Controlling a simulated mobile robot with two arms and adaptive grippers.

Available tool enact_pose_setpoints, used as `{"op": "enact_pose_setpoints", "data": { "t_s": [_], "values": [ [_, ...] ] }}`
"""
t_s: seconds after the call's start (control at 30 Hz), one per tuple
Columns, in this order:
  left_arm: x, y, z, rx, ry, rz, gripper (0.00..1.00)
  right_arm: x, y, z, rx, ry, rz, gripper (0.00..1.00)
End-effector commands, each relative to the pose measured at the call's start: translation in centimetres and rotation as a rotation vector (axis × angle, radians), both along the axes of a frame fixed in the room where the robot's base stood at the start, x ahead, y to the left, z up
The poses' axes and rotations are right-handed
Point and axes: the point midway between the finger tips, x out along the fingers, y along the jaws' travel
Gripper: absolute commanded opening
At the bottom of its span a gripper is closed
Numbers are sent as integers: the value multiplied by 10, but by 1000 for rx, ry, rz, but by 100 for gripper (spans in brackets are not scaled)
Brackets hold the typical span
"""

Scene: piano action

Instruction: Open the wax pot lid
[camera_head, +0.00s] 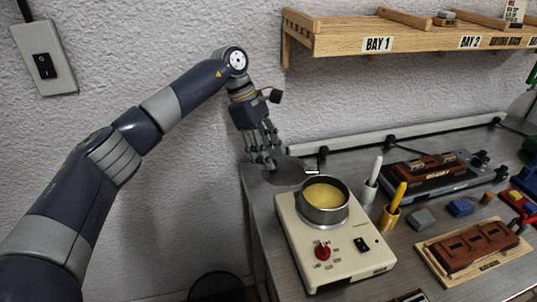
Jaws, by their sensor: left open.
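The wax pot (337,252) is a cream box with a round metal pot on top, near the left end of the bench. Yellow wax shows in the pot, so its mouth is uncovered. The dark grey round lid (287,173) is off the mouth, behind and to the left of the pot. A small metal handle shows at its right edge. My left gripper (264,164) is open, pointing down, with its fingertips at the lid's left side. I cannot tell whether they touch the lid. My right gripper is not in view.
A white brush or stick holder (370,185) and a yellow-handled tool in a brass cup (391,215) stand right of the pot. A wooden tray with brown parts (470,250) lies at the front right. A wooden shelf (400,37) juts from the wall above.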

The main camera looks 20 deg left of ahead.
Motion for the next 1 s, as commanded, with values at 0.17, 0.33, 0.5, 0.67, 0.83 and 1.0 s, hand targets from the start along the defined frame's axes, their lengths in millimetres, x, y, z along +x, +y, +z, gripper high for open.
{"op": "enact_pose_setpoints", "data": {
  "t_s": [0.17,0.33,0.5,0.67,0.83,1.0],
  "values": [
    [2,13,33,-1,-6,4,43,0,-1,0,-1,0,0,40],
    [3,27,67,-1,-6,4,43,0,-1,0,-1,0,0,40],
    [4,37,92,-1,-5,2,43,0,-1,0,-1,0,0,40],
    [4,42,103,-1,-3,1,43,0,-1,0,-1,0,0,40],
    [3,43,105,-1,-2,1,43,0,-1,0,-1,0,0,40],
    [3,43,104,-1,-2,1,43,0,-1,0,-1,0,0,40]
  ]
}}
